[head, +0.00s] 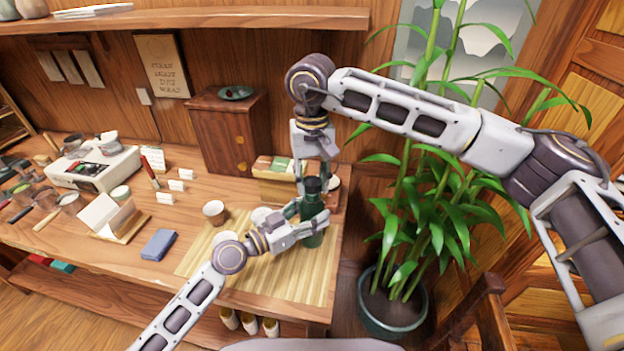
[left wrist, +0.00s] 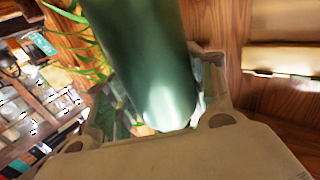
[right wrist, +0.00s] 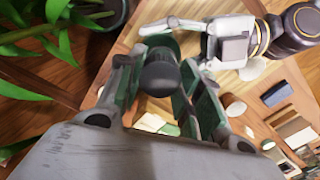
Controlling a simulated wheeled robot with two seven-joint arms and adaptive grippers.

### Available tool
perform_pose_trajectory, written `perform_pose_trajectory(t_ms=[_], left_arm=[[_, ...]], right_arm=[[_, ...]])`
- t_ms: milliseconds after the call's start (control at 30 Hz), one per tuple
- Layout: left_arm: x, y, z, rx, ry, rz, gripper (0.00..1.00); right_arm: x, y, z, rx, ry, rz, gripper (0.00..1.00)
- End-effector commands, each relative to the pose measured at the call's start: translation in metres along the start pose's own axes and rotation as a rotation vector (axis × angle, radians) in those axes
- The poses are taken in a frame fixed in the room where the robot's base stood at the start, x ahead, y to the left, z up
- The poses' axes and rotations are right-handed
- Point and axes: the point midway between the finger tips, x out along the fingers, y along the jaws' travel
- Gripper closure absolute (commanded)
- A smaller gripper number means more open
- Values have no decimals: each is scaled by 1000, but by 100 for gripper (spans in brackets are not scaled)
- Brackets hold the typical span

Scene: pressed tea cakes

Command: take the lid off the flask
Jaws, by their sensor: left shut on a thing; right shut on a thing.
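The dark green flask (head: 312,222) stands upright on the bamboo mat (head: 300,285) near the table's right end. Its dark lid (head: 313,186) is on top. My left gripper (head: 304,218) is shut on the flask's body from the left; the green body also fills the middle of the left wrist view (left wrist: 150,60). My right gripper (head: 313,180) comes down from above and is shut on the lid. In the right wrist view the dark lid (right wrist: 160,74) sits between the fingers. Whether the lid has turned on the flask cannot be told.
A box with green and tan packets (head: 272,167) stands just behind the flask. Cups, including a brown one (head: 214,212), stand to the left, beside a blue cloth (head: 159,244). A large potted plant (head: 393,302) stands right of the table. A wooden cabinet (head: 226,135) is behind.

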Motion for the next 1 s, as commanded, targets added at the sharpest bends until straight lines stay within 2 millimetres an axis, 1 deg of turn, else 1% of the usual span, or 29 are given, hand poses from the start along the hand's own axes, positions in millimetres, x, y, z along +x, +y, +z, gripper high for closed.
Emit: perform_pose_trajectory(t_ms=[167,267,600,700,967,1000], left_arm=[[0,0,-1,1,1,-1,100],[0,0,-1,1,1,-1,100],[0,0,-1,1,1,-1,100],[0,0,-1,1,1,-1,100],[0,0,-1,1,1,-1,100],[0,0,-1,1,1,-1,45]], right_arm=[[-1,0,0,0,0,0,93],[-5,0,0,0,1,-1,93],[-33,0,0,0,2,0,93],[-39,0,0,0,1,-1,93],[-40,0,0,0,0,0,93],[-40,0,0,0,0,0,93]])
